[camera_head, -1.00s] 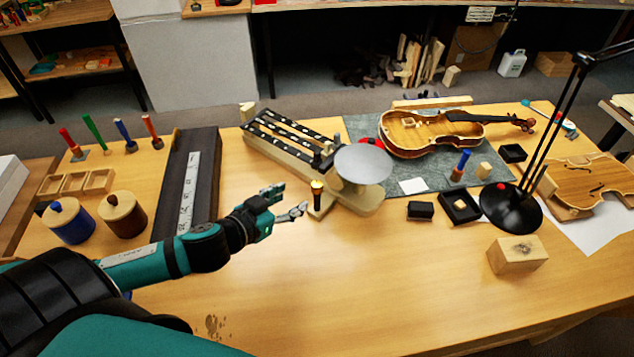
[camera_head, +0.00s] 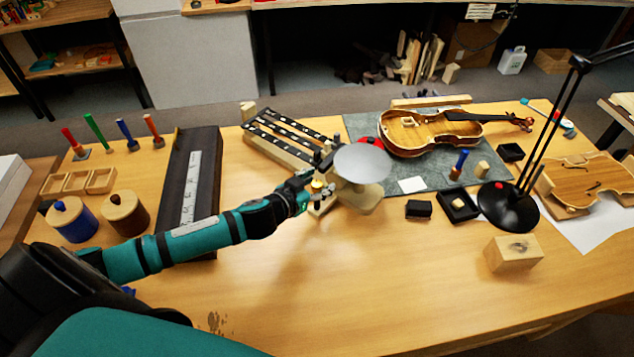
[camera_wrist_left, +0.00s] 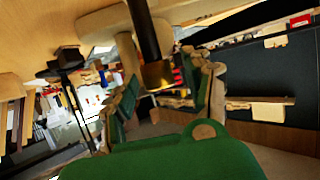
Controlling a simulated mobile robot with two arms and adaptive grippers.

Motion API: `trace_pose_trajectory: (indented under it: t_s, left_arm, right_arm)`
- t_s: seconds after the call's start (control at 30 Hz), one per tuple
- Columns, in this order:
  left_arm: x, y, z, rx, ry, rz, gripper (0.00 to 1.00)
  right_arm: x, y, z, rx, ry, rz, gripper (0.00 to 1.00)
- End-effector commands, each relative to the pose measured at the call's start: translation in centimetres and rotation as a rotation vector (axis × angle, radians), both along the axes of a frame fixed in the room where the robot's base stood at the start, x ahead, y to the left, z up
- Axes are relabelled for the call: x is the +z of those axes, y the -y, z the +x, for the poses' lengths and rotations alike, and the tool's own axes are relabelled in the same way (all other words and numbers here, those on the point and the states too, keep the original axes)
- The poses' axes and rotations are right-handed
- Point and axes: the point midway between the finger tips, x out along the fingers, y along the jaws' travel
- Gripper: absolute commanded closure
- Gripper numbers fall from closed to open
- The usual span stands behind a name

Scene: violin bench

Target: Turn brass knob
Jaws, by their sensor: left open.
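The brass knob (camera_head: 317,185) stands on a small wooden base beside the round grey plate (camera_head: 362,164) of the wooden fixture. In the left wrist view the brass knob (camera_wrist_left: 157,74) sits at the end of a dark shaft, between the two fingers. My left gripper (camera_head: 314,191) is at the knob, with its fingers on either side of it. The gripper (camera_wrist_left: 165,92) is open in the left wrist view, a finger to each side of the brass. I cannot tell whether either finger touches it. My right gripper is not in view.
A dark board with a lettered strip (camera_head: 204,180) lies left of the fixture. A violin body (camera_head: 430,133) lies on a grey mat behind it to the right. A black lamp base (camera_head: 510,208) and a wooden block (camera_head: 513,253) stand at right. The front table is clear.

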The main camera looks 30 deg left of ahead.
Motion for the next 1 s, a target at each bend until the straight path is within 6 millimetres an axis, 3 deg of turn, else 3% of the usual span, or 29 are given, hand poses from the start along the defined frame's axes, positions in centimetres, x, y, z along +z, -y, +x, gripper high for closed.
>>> trace_pose_trajectory:
  t_s: [0.1, 0.5, 1.0]
  left_arm:
    - [0.0, 0.0, 0.0, 0.0, 0.0, 0.0, 0.49]
    - [0.0, 0.0, -0.1, -0.001, 0.0, 0.0, 1.0]
    - [0.2, -0.1, -0.1, -0.112, -0.002, -0.001, 1.0]
  right_arm:
    - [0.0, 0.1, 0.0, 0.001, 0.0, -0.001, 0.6]
    - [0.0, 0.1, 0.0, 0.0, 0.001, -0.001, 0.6]
    - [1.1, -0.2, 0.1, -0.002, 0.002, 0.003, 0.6]
